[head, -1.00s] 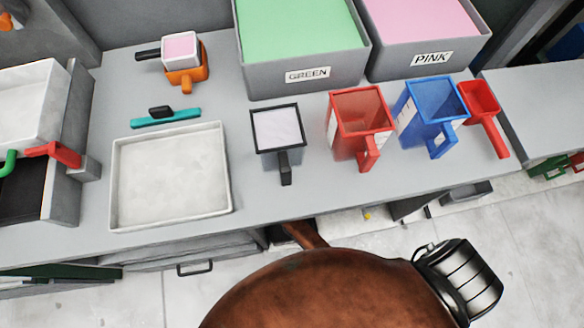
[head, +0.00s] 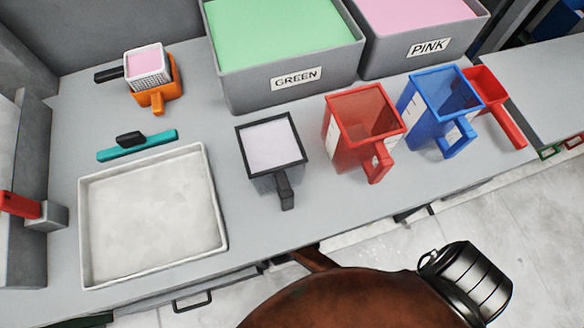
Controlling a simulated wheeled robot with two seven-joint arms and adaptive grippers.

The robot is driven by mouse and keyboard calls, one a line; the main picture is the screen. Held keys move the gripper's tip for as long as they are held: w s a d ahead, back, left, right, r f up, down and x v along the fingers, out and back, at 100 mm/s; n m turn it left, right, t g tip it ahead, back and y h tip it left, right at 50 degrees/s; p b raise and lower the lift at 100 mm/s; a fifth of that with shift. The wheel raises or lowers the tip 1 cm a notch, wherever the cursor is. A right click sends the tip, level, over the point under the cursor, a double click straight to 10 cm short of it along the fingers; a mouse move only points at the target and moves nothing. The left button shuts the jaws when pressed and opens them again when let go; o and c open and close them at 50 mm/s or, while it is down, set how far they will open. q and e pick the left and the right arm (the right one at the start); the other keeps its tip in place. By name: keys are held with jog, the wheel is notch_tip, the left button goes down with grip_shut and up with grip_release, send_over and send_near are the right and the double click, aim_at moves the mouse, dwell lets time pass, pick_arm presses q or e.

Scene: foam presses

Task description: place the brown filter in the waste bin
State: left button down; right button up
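I cannot make out a brown filter in the head view. No waste bin can be told for sure either. Neither of my grippers shows in the view. On the grey table (head: 310,220) an orange square holder (head: 157,97) stands at the back left, with a mesh-sided, pink-topped square container (head: 147,62) in or on it.
A white tray (head: 90,240), a teal bar (head: 138,146), a black-rimmed container (head: 272,145), red (head: 365,125) and blue (head: 440,105) jugs and a red scoop (head: 498,112) stand along the table. Behind are bins labelled GREEN (head: 292,79) and PINK (head: 428,47).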

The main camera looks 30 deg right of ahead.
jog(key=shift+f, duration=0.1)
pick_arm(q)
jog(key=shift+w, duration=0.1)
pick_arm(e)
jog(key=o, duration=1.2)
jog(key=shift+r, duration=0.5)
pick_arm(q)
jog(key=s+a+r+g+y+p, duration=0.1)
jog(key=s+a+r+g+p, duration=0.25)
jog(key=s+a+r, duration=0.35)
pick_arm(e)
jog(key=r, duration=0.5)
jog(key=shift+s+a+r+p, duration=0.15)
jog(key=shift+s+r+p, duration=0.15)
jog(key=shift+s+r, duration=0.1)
pick_arm(q)
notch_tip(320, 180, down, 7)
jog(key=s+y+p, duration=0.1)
jog(key=p, duration=0.2)
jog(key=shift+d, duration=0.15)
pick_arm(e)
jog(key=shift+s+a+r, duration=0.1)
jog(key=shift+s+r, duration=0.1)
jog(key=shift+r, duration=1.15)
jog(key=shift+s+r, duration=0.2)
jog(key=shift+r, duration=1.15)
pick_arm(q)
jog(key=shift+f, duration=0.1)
